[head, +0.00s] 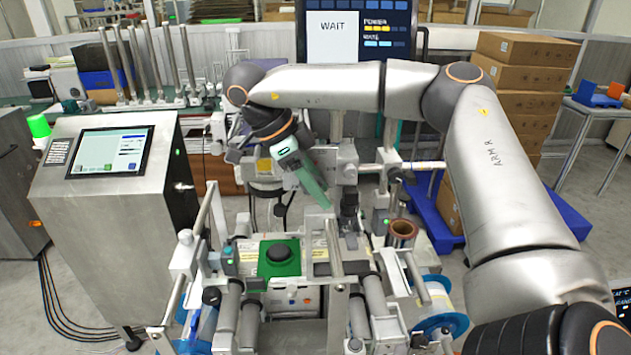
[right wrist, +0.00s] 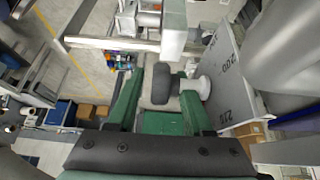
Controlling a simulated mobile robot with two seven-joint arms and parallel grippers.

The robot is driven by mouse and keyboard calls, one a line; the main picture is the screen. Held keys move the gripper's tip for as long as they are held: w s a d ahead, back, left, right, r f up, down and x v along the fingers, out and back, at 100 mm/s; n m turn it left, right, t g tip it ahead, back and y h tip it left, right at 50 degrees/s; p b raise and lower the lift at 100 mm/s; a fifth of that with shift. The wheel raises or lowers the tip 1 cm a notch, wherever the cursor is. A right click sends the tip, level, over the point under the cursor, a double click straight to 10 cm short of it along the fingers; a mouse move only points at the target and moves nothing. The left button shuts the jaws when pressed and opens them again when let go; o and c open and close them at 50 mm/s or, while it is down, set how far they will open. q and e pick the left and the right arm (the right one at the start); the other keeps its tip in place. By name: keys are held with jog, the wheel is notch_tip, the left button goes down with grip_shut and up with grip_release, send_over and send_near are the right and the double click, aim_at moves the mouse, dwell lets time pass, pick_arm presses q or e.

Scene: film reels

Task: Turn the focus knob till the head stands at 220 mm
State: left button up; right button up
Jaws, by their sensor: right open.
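My right gripper (head: 324,202) hangs over the machine in the middle of the head view, its green fingers pointing down. In the right wrist view my right gripper (right wrist: 160,95) is open, one green finger on each side. The dark round focus knob (right wrist: 161,84) shows between the fingers, on a pale collar (right wrist: 203,88) at its right. I cannot tell whether a finger touches it. The head's exact reading cannot be made out. My left gripper is not in view.
A screen (head: 333,27) at the back reads WAIT. A steel console (head: 110,185) with a tablet stands at the left. A green block with a black button (head: 278,254), upright rails and blue reels (head: 440,318) crowd around. Cardboard boxes (head: 520,80) are stacked behind my right arm.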

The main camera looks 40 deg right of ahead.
jog(key=v, duration=1.2)
jog(key=shift+r, duration=0.25)
jog(key=shift+f, duration=0.1)
